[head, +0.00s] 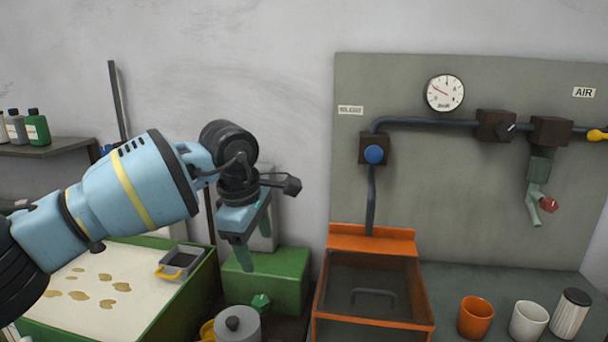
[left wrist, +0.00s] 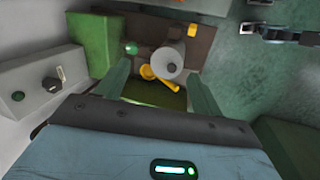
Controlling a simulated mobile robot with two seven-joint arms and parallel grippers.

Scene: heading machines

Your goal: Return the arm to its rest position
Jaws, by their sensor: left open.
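My left arm comes in from the left in the head view, with its light blue forearm raised over the tray. My left gripper (head: 246,258) points down in front of a green block-like machine base (head: 275,282). In the left wrist view the two green fingers of my left gripper (left wrist: 160,92) stand wide apart with nothing held between them. Beyond the fingers are a grey cylinder (left wrist: 168,60) and a yellow part (left wrist: 158,82), both apart from the gripper. My right gripper is in neither view.
A green-rimmed tray (head: 195,290) with brown stains lies below my left arm. An orange-framed box (head: 372,240) stands right of the gripper. An orange cup (head: 475,318), a white cup (head: 528,321) and a ribbed canister (head: 570,312) stand at right. A panel with a gauge (head: 445,93) is behind.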

